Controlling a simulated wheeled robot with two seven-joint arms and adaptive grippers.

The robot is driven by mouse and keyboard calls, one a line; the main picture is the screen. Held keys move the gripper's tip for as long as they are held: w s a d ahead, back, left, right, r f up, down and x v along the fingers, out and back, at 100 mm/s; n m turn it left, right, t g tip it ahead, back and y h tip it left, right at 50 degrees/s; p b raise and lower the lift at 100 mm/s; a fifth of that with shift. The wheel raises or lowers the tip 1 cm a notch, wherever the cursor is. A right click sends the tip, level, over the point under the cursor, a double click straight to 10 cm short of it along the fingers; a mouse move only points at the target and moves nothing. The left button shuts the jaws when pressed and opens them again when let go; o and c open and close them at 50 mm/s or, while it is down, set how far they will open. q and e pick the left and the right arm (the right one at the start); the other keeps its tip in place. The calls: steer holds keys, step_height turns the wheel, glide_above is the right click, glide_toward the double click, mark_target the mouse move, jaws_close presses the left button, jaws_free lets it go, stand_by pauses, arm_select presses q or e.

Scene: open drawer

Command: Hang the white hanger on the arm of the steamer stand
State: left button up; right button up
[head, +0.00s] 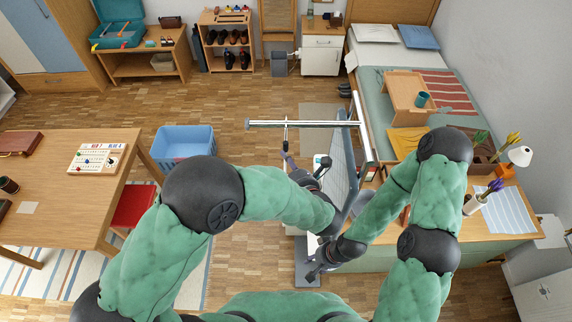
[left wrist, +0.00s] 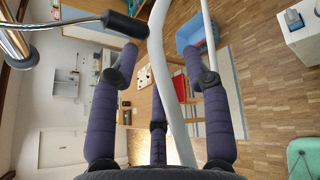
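The steamer stand's chrome crossbar (head: 306,124) runs above my left gripper in the head view. A thin rod with a dark end comes down from it. In the left wrist view a chrome arm (left wrist: 60,24) with a black tip (left wrist: 125,24) is at upper left. A white curved tube (left wrist: 172,75), possibly the white hanger, passes close between my left gripper's fingers (left wrist: 159,62). The fingers look spread apart, with no clear grip. My left gripper (head: 302,163) is below the crossbar. My right gripper (head: 314,268) is lower, near the stand's base; its fingers are unclear.
A grey-blue board (head: 344,165) stands upright just right of my left gripper. The bed (head: 376,92) and a desk (head: 500,226) crowd the right. A blue crate (head: 183,142) and a wooden table (head: 60,190) are left. Floor behind the stand is clear.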

arm_select(q)
steer(key=shift+s, duration=0.1)
steer(key=v, duration=1.1)
steer(key=shift+s+d+r, duration=0.15)
steer(key=shift+s+d, duration=0.1)
steer(key=shift+s, duration=0.05)
